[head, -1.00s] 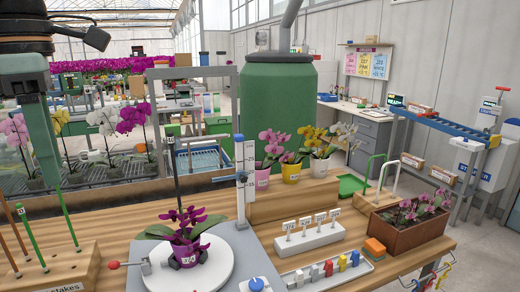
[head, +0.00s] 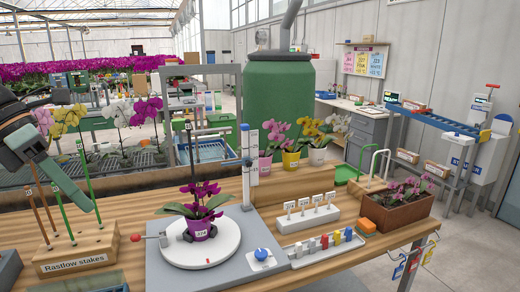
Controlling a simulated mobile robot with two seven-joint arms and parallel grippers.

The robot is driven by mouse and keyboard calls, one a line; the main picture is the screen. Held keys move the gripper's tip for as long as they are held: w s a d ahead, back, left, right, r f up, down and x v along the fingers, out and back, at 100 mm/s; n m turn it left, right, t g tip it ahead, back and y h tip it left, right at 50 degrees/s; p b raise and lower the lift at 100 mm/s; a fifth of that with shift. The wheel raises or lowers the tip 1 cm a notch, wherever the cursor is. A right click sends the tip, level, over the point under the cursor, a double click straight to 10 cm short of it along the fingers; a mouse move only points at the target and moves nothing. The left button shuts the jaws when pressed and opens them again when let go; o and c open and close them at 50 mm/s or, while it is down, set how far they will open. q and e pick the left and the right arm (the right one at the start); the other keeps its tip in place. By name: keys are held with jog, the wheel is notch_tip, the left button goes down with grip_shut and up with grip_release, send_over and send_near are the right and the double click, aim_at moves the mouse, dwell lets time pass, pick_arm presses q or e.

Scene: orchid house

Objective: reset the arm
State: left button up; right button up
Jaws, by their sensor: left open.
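My left gripper (head: 72,187) is at the left edge of the head view, with its arm coming in from the left. One finger is mostly hidden. My right gripper is not in view.
A magenta orchid in a purple pot (head: 200,232) stands on a white turntable (head: 222,247), beside a dark upright stake. A height gauge (head: 250,155) stands behind it. Bare wooden bench (head: 130,215) lies between block and turntable.

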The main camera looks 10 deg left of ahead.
pick_arm(q)
jog(key=w+a+f+n+t+h, duration=0.2)
jog(key=f+n+t+h, duration=0.15)
jog(key=f+n, duration=0.45)
jog(key=w+a+f+n+t+h, duration=0.2)
jog(key=f+n+t, duration=0.3)
jog(key=f, duration=0.7)
jog(key=s+d+f+n+t+y, duration=0.25)
jog(key=f+n+t+y, duration=0.25)
jog(key=f+n, duration=0.85)
jog(key=s+d+f+n+g+y, duration=0.2)
jog(key=s+d+f+n+g, duration=0.1)
jog(key=s+d+f+n, duration=0.4)
jog(key=s+d+f+n+g+y, duration=0.2)
jog(key=s+d+f+n, duration=0.5)
jog(key=d+f, duration=0.5)
jog(key=shift+s+f+g, duration=0.25)
jog(key=shift+s+g, duration=0.2)
jog(key=shift+s, duration=0.1)
